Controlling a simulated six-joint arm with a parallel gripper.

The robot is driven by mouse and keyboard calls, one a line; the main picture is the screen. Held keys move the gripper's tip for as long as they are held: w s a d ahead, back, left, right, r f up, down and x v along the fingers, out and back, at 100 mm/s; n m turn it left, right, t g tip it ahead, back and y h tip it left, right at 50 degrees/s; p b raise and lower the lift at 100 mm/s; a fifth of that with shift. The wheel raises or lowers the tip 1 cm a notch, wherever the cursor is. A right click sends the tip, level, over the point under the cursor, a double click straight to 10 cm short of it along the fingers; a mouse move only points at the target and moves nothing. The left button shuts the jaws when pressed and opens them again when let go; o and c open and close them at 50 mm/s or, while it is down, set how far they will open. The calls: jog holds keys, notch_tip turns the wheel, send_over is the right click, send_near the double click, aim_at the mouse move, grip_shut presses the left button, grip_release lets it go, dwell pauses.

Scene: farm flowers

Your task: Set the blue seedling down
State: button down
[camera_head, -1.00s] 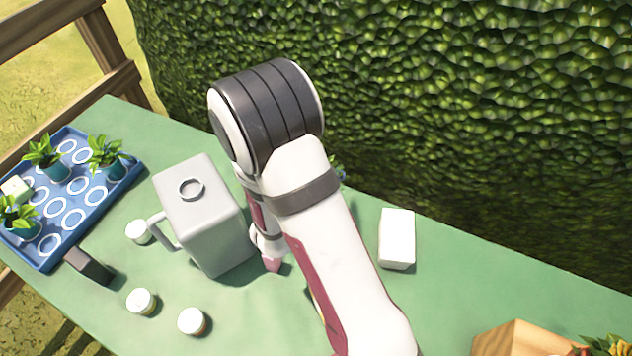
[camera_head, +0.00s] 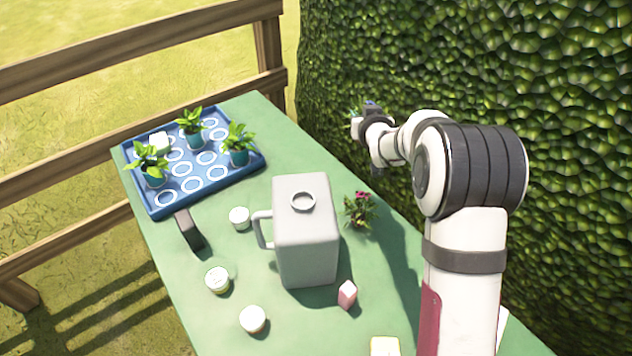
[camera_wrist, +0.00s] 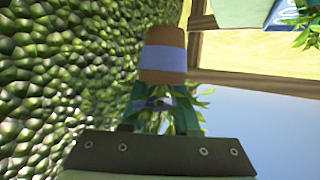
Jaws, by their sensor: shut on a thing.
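My gripper (camera_head: 366,124) is raised at the hedge side, beyond the table's far right edge. It is shut on the blue seedling, whose blue flower (camera_head: 372,105) and leaves show at the gripper's tip. In the wrist view the seedling's brown pot (camera_wrist: 164,55) has a pale blue band, and leaves show between the fingers of my gripper (camera_wrist: 162,103). The pot is clear of any surface there. The blue tray (camera_head: 160,211) with white rings lies at the table's far left end. It holds several teal-potted plants, one of them at the right (camera_head: 238,150), and a white block (camera_head: 160,141).
A grey jug (camera_head: 307,240) stands mid-table, with a red-flowered plant (camera_head: 360,210) to its right and a pink block (camera_head: 347,294) in front. White jars (camera_head: 218,279) and a dark upright piece (camera_head: 188,230) stand left. The hedge (camera_head: 570,90) borders the table; a fence (camera_head: 130,45) stands behind.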

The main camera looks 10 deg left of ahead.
jog(key=a+n+g+y, duration=0.4)
jog(key=a+n+y, duration=0.2)
jog(key=n+y, duration=0.1)
jog(key=s+d+f+n+g+y, duration=0.1)
jog(key=d+f+n+g+y, duration=0.25)
jog(key=f, duration=0.45)
jog(key=shift+n+g+h, duration=0.35)
jog(key=shift+g, duration=0.1)
jog(key=a+f, duration=0.2)
jog(key=a, duration=0.1)
jog(key=w+a+f, duration=0.1)
jog(key=a+f, duration=0.1)
jog(key=a, duration=0.2)
jog(key=w+a+f, duration=0.1)
jog(key=a+f, duration=0.2)
jog(key=shift+a, duration=0.2)
notch_tip(320, 180, down, 4)
jog(key=shift+a+f, duration=0.15)
jog(key=c, duration=0.7)
grip_release()
jog(key=shift+o, duration=0.2)
